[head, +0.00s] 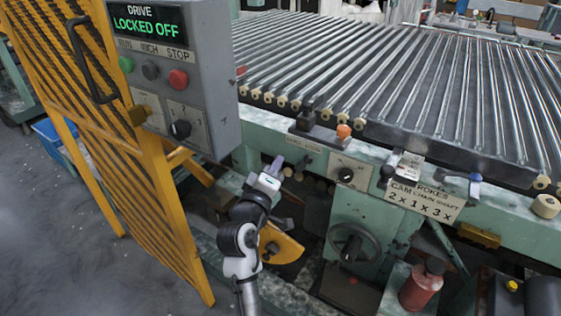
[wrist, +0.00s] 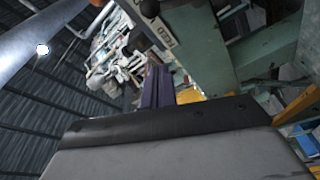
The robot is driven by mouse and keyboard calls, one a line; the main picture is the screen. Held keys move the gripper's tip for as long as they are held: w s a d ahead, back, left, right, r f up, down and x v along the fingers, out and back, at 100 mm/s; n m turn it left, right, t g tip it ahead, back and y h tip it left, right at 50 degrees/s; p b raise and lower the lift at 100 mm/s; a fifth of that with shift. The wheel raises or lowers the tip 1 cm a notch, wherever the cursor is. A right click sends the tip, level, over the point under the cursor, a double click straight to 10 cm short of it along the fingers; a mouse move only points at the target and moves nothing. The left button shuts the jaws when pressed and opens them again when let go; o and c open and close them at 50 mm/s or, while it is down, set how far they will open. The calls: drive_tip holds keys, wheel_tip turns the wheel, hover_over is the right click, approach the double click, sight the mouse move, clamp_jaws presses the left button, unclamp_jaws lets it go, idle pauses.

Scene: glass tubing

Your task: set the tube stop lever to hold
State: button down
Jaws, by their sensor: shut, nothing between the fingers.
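My gripper (head: 275,163) is raised in front of the green machine rail, below the black lever block, and its narrow fingers are shut on nothing. In the wrist view the shut fingers (wrist: 157,85) point away from the camera. An orange-knobbed lever (head: 343,131) stands on the rail beside a black block (head: 308,119), up and right of my gripper. A second lever with a blue-grey end (head: 474,184) lies farther right on the rail. I cannot read which one is the tube stop lever, nor its setting.
A grey control box (head: 190,70) reading "LOCKED OFF" hangs at the left, close to my arm, with a yellow mesh guard (head: 110,120) beside it. Glass tubes on rollers (head: 400,75) lie behind the rail. A handwheel (head: 352,243) is below right.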

drive_tip(key=b+v, duration=0.1)
drive_tip(key=v, duration=0.5)
drive_tip(key=shift+s, duration=0.3)
drive_tip(key=shift+f, duration=0.1)
